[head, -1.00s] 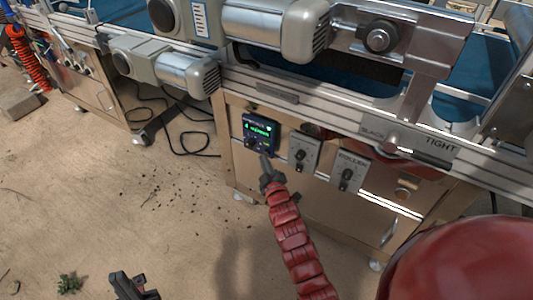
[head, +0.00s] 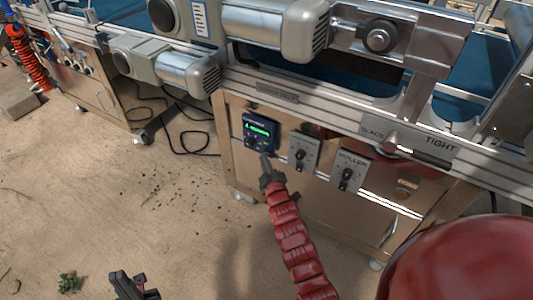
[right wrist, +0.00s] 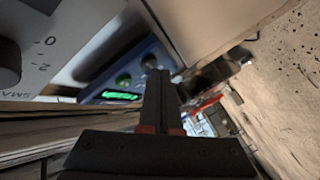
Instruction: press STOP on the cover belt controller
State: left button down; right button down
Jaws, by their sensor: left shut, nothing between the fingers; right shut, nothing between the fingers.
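The cover belt controller is a dark blue box with a lit green display (head: 261,129), mounted on the front panel under the conveyor rail. Small round controls sit along its lower part; their labels are too small to read. My right gripper (head: 265,158) is shut and empty, its tip at the controller's lower edge; I cannot tell whether it touches. In the right wrist view, the shut fingers (right wrist: 160,75) point at the blue controller face (right wrist: 103,75), beside a round button and the green display, partly covering the face. My left gripper (head: 132,284) is shut and empty, low over the floor.
Two grey knob boxes (head: 304,153) (head: 350,172) sit right of the controller, the farther one marked ROLLER. A SLACK/TIGHT plate (head: 410,138) is above them. Grey motors (head: 180,72) jut out above.

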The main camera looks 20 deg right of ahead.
jog(key=shift+s+a, duration=0.3)
jog(key=shift+a, duration=0.05)
jog(key=s+a+b, duration=0.1)
jog(key=a, duration=0.1)
jog(key=s+a, duration=0.2)
jog(key=shift+b, duration=0.35)
dwell(0.8)
